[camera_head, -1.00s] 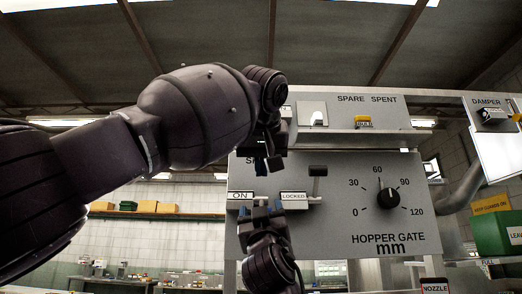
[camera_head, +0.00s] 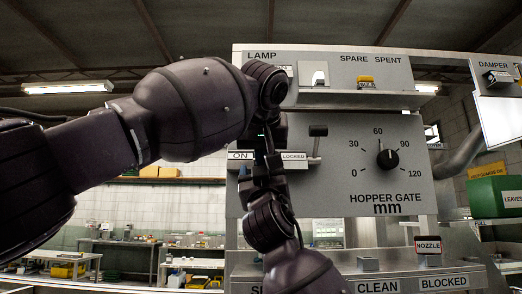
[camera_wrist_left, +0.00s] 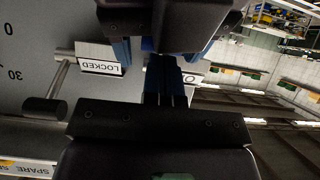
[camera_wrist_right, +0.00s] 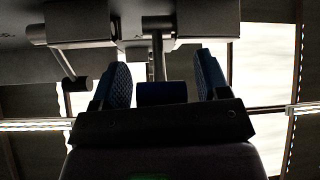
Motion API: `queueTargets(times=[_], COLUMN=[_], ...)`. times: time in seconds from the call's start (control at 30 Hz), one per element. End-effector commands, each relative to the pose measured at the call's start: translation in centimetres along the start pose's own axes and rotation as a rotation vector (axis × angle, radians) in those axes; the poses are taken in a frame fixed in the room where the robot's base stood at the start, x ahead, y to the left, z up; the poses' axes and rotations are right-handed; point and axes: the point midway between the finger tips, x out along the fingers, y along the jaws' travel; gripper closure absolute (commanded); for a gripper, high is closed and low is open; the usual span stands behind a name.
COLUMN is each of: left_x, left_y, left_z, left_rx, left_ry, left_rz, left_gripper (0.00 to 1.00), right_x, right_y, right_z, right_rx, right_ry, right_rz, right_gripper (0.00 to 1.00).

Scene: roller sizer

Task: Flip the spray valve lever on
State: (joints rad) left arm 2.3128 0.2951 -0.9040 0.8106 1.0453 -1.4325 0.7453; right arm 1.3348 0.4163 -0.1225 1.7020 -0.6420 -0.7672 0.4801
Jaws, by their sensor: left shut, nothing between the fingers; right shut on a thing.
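The spray valve lever's black handle (camera_wrist_right: 162,93) and stem (camera_wrist_right: 157,55) show in the right wrist view; my left arm and grippers hide the lever in the head view. Its "ON" label (camera_head: 240,155) shows left of the grippers. My right gripper (camera_wrist_right: 162,80) comes from below, its blue fingers on both sides of the handle. My left gripper (camera_wrist_left: 166,75) is shut and empty, close in front of the right gripper. Its fingertips show in the left wrist view, between the right gripper's fingers in the picture. Contact between the two grippers cannot be told.
A second lever (camera_head: 318,131) marked "LOCKED" stands just right of the grippers, its knob up. The hopper gate dial (camera_head: 388,159) is farther right on the grey panel (camera_head: 350,185). A shelf with lamp parts is above; a ledge (camera_head: 340,270) with labels is below.

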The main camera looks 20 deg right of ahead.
Motion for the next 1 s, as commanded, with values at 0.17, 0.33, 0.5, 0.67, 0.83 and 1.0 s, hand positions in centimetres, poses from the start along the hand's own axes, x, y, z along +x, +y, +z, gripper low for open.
queueTargets(times=[0.17, 0.33, 0.5, 0.67, 0.83, 1.0], left_x=[0.0, 0.4, 1.0, 1.3, 1.5, 1.4], left_y=[0.0, 0.0, 0.0, -0.1, -0.1, -0.1], left_z=[0.0, 0.4, 1.0, 1.2, 1.3, 1.3], left_rx=[0.0, 0.001, 0.0, -0.002, -0.002, -0.001], left_ry=[0.0, 0.016, 0.047, 0.053, 0.049, 0.05], left_rz=[0.0, 0.0, 0.0, -0.002, -0.004, -0.003], left_gripper=[1.0, 1.0, 1.0, 1.0, 1.0, 1.0], right_x=[0.1, 0.1, 0.1, 0.1, 0.1, 0.0], right_y=[0.2, 0.2, 0.2, 0.2, 0.2, 0.2], right_z=[0.0, 0.0, 0.0, -0.1, -0.2, -0.2], right_rx=[0.0, 0.0, 0.0, 0.0, 0.001, 0.001], right_ry=[-0.002, -0.001, -0.001, 0.001, 0.004, 0.004], right_rz=[0.004, 0.004, 0.004, 0.005, 0.005, 0.004], right_gripper=[0.74, 0.74, 0.74, 0.74, 0.74, 0.1])
